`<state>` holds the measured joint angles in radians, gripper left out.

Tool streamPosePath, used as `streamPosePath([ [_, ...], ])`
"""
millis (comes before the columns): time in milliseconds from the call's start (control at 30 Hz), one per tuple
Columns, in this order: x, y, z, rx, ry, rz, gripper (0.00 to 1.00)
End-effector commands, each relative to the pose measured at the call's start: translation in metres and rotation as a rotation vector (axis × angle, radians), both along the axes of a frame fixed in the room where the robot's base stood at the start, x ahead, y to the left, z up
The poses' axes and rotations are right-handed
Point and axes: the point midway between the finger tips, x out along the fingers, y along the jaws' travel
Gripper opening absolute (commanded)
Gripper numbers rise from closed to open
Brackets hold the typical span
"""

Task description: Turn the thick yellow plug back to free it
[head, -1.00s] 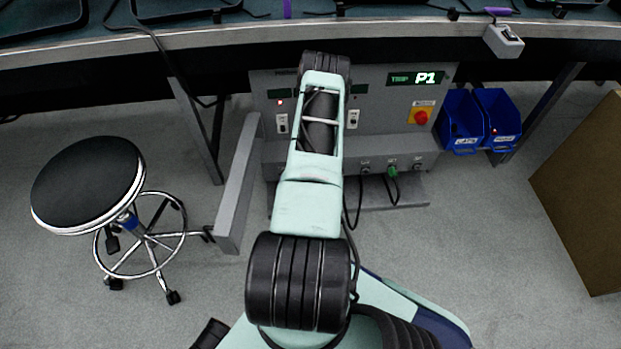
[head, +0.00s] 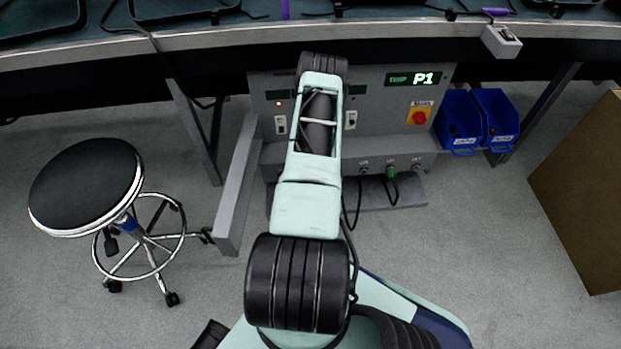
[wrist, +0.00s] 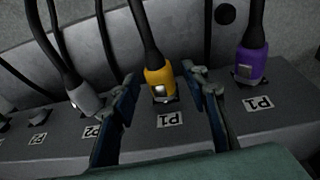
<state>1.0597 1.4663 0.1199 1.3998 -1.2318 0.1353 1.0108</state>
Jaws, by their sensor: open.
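The thick yellow plug (wrist: 160,80) sits in a socket on the grey panel ledge in the wrist view, with a black cable rising from its top. A label reading P1 is in front of it. My gripper (wrist: 164,84) is open, one finger on each side of the yellow plug. I cannot tell whether either finger touches it. In the head view my own arm hides the yellow plug and the gripper.
A grey plug (wrist: 85,98) stands left of my gripper and a purple plug (wrist: 250,66) right of it. The grey cabinet (head: 385,110) carries a P1 display (head: 423,79) and a red knob (head: 419,117). A stool (head: 85,185) stands left; blue bins (head: 459,120) hang right.

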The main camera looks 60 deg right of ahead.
Motion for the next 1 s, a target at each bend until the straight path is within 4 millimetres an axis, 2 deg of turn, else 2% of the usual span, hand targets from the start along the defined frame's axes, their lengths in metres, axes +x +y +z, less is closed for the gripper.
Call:
streamPosePath([
  [233, 0.000, 0.003, 0.013, 0.000, -0.001, 0.002, 0.42],
  [700, -0.009, 0.017, 0.088, -0.002, -0.001, 0.000, 0.42],
  [1000, -0.012, 0.023, 0.115, -0.001, 0.001, -0.001, 0.42],
])
